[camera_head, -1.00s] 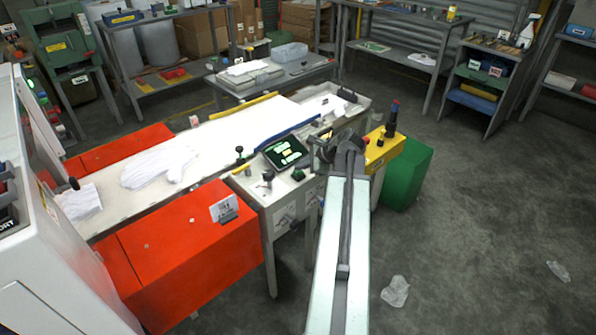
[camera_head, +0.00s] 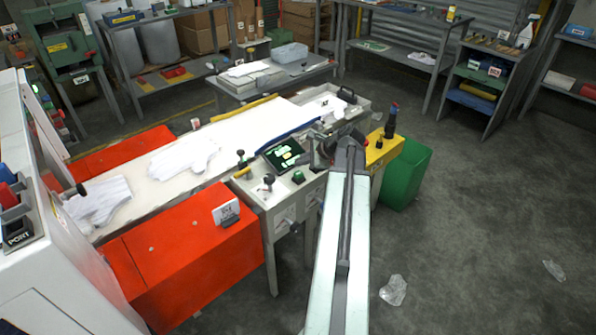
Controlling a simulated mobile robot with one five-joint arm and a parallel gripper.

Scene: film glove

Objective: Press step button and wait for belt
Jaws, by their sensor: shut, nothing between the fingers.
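A control panel (camera_head: 283,195) stands beside the belt, with a green button (camera_head: 298,177), a lit screen (camera_head: 283,155) and black knobs on top. I cannot read which control is the step button. The pale belt (camera_head: 228,140) runs from lower left to upper right behind it. A white glove (camera_head: 186,157) lies flat on the belt, and another white glove-like piece (camera_head: 101,199) lies further left. My gripper (camera_head: 318,152) is shut and empty, near the right side of the panel by the screen. Its fingertips are small and dark, so contact is unclear.
A yellow box (camera_head: 380,153) with a red button and a dark post stands right of my gripper, beside a green bin (camera_head: 409,172). Orange housings (camera_head: 185,255) flank the belt. Clear plastic scraps (camera_head: 393,290) lie on the floor, which is otherwise open at right.

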